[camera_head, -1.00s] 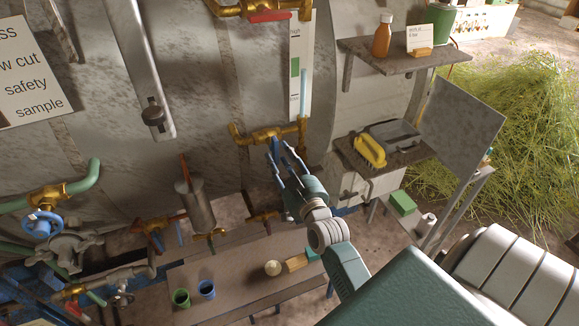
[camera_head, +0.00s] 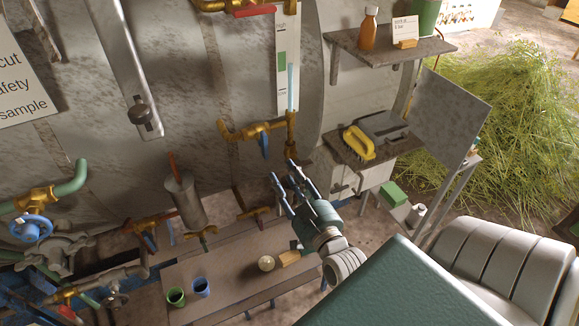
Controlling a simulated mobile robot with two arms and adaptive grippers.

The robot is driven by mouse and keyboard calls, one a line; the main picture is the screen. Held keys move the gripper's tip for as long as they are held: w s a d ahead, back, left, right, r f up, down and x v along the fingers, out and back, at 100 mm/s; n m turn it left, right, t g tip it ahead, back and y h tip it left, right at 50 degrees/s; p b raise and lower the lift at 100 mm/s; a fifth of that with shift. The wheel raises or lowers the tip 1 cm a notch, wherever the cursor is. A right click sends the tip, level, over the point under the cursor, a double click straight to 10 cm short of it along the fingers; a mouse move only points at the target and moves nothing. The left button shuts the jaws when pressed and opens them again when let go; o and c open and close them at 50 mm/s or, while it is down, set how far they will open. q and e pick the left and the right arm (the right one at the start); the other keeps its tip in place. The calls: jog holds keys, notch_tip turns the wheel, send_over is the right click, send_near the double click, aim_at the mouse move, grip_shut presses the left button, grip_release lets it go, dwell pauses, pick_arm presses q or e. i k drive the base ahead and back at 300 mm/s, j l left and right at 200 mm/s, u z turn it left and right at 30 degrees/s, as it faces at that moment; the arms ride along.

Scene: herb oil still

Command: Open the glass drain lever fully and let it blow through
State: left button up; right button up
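The gauge glass (camera_head: 292,88) is a pale blue upright tube in front of a white scale board. A brass valve (camera_head: 255,130) joins its lower end, with a blue lever (camera_head: 264,147) pointing down. A red lever (camera_head: 254,11) lies level on the upper brass fitting. I cannot tell for sure which lever is the drain lever. Another small brass valve (camera_head: 259,211) with a dark red handle sits lower down. My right gripper (camera_head: 282,172) is open and empty, below and right of the blue lever and apart from it. My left gripper is not in view.
A shelf on the right holds a yellow brush (camera_head: 358,143). A grey upright panel (camera_head: 448,116) stands right of it.

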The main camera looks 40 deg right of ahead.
aim_at(308, 163)
jog(key=z, duration=1.35)
